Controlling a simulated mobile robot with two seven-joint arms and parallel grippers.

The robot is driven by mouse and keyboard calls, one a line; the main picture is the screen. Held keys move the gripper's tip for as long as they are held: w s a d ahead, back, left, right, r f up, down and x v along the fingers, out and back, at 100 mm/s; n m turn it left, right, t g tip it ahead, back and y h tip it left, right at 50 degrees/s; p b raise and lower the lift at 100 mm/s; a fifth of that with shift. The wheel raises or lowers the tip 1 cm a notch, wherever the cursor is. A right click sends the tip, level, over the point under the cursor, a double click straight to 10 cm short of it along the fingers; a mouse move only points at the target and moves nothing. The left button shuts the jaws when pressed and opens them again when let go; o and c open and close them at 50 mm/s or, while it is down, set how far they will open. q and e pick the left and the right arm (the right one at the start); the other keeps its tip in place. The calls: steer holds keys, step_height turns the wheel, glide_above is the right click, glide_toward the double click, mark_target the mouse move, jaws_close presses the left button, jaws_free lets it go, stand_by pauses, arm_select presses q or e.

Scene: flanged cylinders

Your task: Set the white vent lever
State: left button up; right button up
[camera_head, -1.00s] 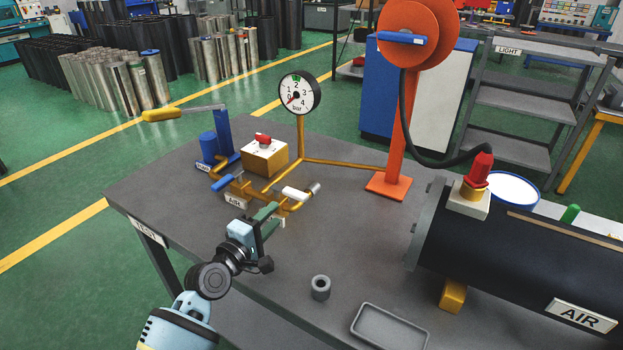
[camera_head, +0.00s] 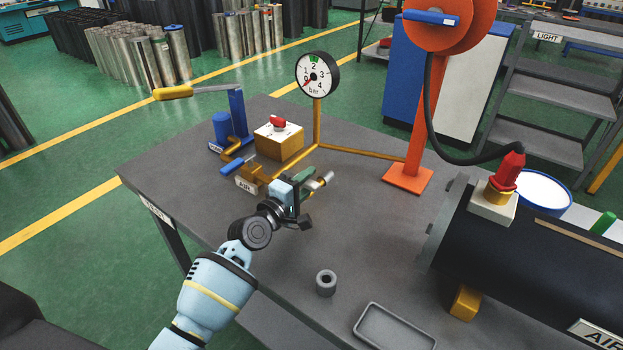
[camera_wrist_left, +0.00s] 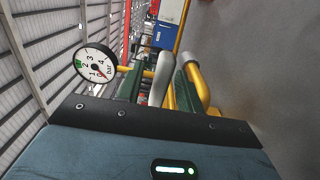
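The white vent lever (camera_wrist_left: 162,76) shows in the left wrist view, between the two dark green fingers of my left gripper (camera_wrist_left: 158,92). The fingers look apart, with a gap on at least one side of the lever; contact is unclear. In the head view my left gripper (camera_head: 303,188) is at the valve piping on the table and hides most of the lever. A pale pipe end (camera_head: 325,179) sticks out just beyond the fingers. The pressure gauge (camera_head: 317,74) stands behind, its red needle near the low end. My right gripper is not in view.
A blue-handled valve (camera_head: 232,164) and a box with a red knob (camera_head: 279,137) are left of and behind the gripper. An orange post (camera_head: 422,140) and a black tank (camera_head: 540,250) stand right. A grey ring (camera_head: 326,283) and a tray (camera_head: 395,329) lie in front.

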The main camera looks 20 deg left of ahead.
arm_select(q)
steer(key=shift+x, duration=0.9)
jaws_close()
